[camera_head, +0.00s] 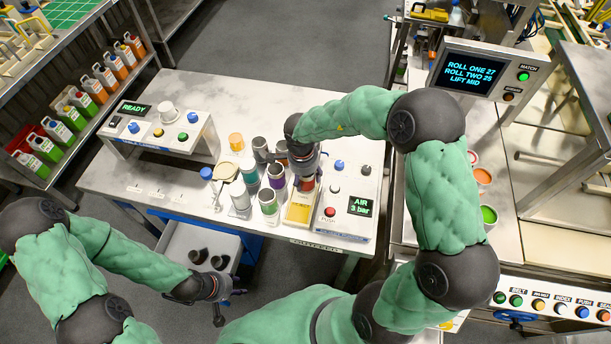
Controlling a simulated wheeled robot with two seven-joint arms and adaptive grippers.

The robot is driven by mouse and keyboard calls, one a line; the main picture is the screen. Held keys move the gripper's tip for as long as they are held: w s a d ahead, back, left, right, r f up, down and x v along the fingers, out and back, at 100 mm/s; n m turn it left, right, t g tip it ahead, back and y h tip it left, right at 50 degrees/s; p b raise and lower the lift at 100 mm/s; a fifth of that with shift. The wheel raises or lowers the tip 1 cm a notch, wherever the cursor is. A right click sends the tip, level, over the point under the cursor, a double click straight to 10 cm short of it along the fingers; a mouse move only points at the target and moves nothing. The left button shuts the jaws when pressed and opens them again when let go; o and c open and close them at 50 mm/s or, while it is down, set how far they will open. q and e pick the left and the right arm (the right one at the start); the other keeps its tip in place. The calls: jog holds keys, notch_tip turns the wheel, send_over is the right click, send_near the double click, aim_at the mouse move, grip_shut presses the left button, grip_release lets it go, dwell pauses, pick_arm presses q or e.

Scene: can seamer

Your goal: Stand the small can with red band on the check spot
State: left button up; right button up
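A small can with a red band (307,184) shows just below my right gripper (306,172), which points down over the right part of the marble bench. The fingers appear closed around the can, and the gripper hides its top. The can is just behind a yellow pad (298,213), which looks like the check spot. Whether its base touches anything is hard to see. My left gripper (228,294) is low at the front left, beside the open drawer, away from the cans; its finger opening is unclear.
Several cans stand close on the left, including a purple-banded one (268,202) and a green-banded one (249,172). A control panel with a red button (330,212) and AIR display (361,206) is on the right. A READY console (160,130) stands at the back left.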

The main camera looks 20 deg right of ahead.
jog(key=r+p, duration=0.1)
jog(key=r, duration=0.3)
jog(key=r+p, duration=0.1)
jog(key=r, duration=0.3)
jog(key=a+r+p, duration=0.1)
jog(key=r, duration=0.3)
jog(key=shift+s+p, duration=0.1)
jog(key=shift+p, duration=0.25)
